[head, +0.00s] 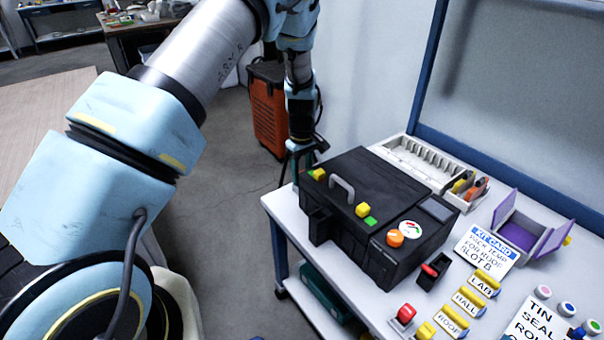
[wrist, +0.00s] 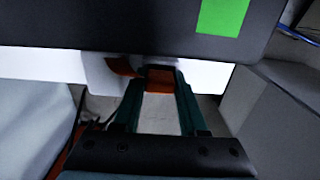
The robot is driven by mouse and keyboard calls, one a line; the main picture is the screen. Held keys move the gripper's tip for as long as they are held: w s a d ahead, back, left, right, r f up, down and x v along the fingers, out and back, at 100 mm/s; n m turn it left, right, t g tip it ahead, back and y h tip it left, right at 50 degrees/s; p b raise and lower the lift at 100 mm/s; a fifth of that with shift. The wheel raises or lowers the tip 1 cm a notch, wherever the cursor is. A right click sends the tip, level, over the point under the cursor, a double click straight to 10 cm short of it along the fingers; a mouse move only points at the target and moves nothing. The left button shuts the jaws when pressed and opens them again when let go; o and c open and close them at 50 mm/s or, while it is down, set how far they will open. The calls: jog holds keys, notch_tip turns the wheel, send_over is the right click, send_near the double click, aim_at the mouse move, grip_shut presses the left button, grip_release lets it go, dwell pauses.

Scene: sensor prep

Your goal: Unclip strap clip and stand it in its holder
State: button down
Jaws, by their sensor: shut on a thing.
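My gripper (wrist: 160,88) shows in the wrist view with its two teal fingers closed on a small orange-brown piece, which looks like the strap clip (wrist: 159,80). An orange-brown curved strap part (wrist: 122,67) lies just left of it. The piece is beside the lower edge of the dark case (wrist: 150,25), which has a green patch (wrist: 222,14). I cannot tell which thing is the clip's holder.
On the white table (head: 370,308) stand a grey slotted rack (head: 412,160), a purple open box (head: 520,236), a kit card (head: 485,251), a small black box with a red piece (head: 433,270) and several labelled yellow-topped blocks (head: 468,303). An orange cabinet (head: 268,108) stands behind on the floor.

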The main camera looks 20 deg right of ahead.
jog(key=shift+c, duration=1.8)
grip_release()
jog(key=shift+o, duration=0.2)
jog(key=shift+o, duration=1)
jog(key=shift+r, duration=0.15)
jog(key=shift+r+p, duration=2.55)
jog(key=shift+r, duration=0.8)
